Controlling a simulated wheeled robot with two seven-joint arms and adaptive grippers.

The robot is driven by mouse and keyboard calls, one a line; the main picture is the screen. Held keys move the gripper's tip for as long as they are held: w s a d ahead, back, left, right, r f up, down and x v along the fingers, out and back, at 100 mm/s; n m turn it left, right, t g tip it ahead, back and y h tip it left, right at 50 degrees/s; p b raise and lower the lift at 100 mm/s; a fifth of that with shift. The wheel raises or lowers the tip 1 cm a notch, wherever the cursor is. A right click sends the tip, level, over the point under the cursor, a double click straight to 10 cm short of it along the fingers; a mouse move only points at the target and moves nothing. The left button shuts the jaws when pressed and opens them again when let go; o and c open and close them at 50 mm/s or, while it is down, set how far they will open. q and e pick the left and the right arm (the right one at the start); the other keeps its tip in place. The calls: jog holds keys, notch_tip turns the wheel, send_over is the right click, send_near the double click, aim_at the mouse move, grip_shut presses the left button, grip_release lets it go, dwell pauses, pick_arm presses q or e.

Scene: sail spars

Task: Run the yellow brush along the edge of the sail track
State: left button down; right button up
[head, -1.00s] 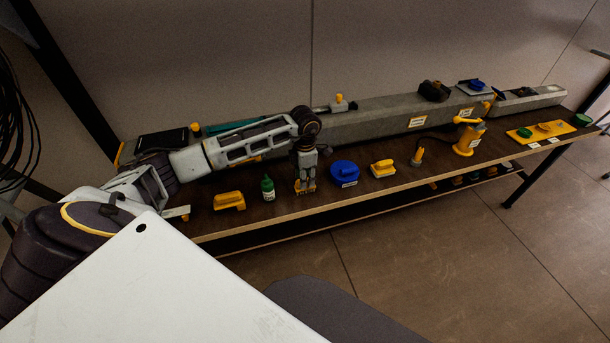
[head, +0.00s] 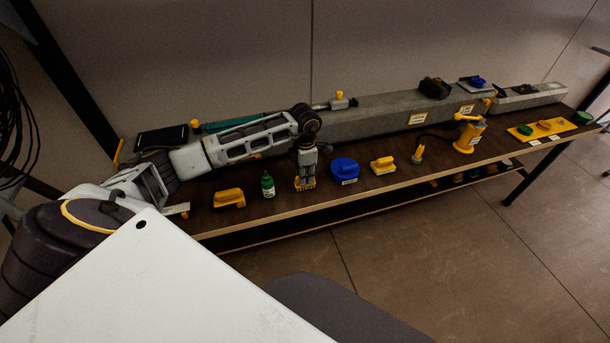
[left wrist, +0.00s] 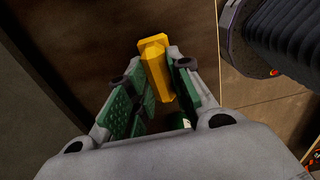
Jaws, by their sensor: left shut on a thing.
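My left gripper (head: 306,176) hangs downward over the front part of the bench. It is shut on the yellow brush (head: 305,185), which is low, close to the bench top; contact with the bench cannot be told. In the left wrist view the yellow brush (left wrist: 155,65) sticks out between the green-padded fingers of the left gripper (left wrist: 160,82). The long grey spar (head: 375,117) lies along the back of the bench, behind the gripper and apart from the brush. A separate track edge cannot be made out. My right gripper is not in view.
On the dark bench (head: 240,216) stand a yellow block-like tool (head: 229,198), a green bottle (head: 268,184), a blue round item (head: 344,171), a yellow-white brush-like item (head: 382,165) and a yellow pump-like tool (head: 469,135). A white panel (head: 150,285) fills the near left.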

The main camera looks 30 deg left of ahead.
pick_arm(q)
jog(key=shift+r, duration=0.55)
jog(key=shift+r+p, duration=0.45)
jog(key=shift+p, duration=0.05)
jog(key=shift+r+p, duration=0.65)
jog(key=shift+r, duration=0.7)
jog(key=c, duration=1.8)
grip_release()
grip_shut()
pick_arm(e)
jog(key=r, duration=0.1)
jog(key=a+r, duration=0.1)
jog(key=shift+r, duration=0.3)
